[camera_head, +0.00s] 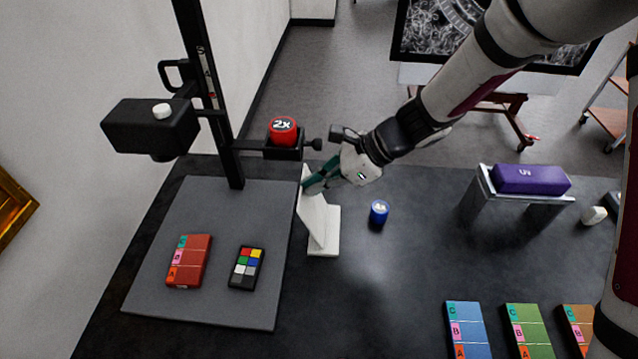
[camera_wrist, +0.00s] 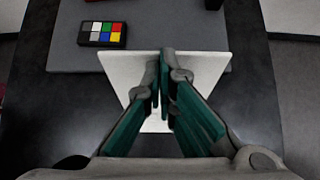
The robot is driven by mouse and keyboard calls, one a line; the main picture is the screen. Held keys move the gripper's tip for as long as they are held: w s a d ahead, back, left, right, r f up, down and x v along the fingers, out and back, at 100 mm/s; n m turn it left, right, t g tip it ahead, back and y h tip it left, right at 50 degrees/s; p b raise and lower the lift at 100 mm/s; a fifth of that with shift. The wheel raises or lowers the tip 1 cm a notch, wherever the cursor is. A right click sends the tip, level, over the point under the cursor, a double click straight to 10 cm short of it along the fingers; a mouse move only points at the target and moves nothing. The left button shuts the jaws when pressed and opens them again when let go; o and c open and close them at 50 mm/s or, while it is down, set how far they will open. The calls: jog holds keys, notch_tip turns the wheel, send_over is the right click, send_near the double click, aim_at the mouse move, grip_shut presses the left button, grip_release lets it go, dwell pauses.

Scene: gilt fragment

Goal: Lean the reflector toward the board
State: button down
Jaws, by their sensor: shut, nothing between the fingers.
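The white reflector (camera_head: 313,215) stands on the dark table at the right edge of the grey board (camera_head: 215,300). Its flat panel rises from a small white base, and its top is tilted left, toward the board. My gripper (camera_head: 308,184) is at the upper part of the panel, on its right side; it is shut with nothing held. In the wrist view the shut fingers (camera_wrist: 162,62) lie in front of the white panel (camera_wrist: 205,68) and hide its middle. I cannot tell whether the fingertips touch it. The grey board (camera_wrist: 75,55) shows beyond the panel.
On the board lie a red labelled block (camera_head: 188,262) and a colour chart (camera_head: 246,268). A blue cylinder (camera_head: 379,212) stands right of the reflector. A purple block (camera_head: 530,180) rests on a metal stand.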

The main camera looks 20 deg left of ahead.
jog(key=shift+d, duration=0.15)
jog(key=shift+w+d+f, duration=0.2)
jog(key=shift+d, duration=0.4)
jog(key=shift+d+r, duration=0.15)
jog(key=shift+d, duration=0.15)
jog(key=d+f+v, duration=0.1)
jog(key=v, duration=1.2)
jog(key=s+d+r+n+t+h, duration=0.4)
jog(key=s+d+r+n, duration=0.3)
jog(key=d, duration=0.5)
jog(key=s+d+r+n+t+h, duration=0.3)
jog(key=s+d+r+n, duration=0.4)
jog(key=s+d, duration=0.3)
jog(key=shift+s+d+n+t+h, duration=0.2)
jog(key=shift+d+n+t+h, duration=0.25)
jog(key=shift+d+h, duration=0.4)
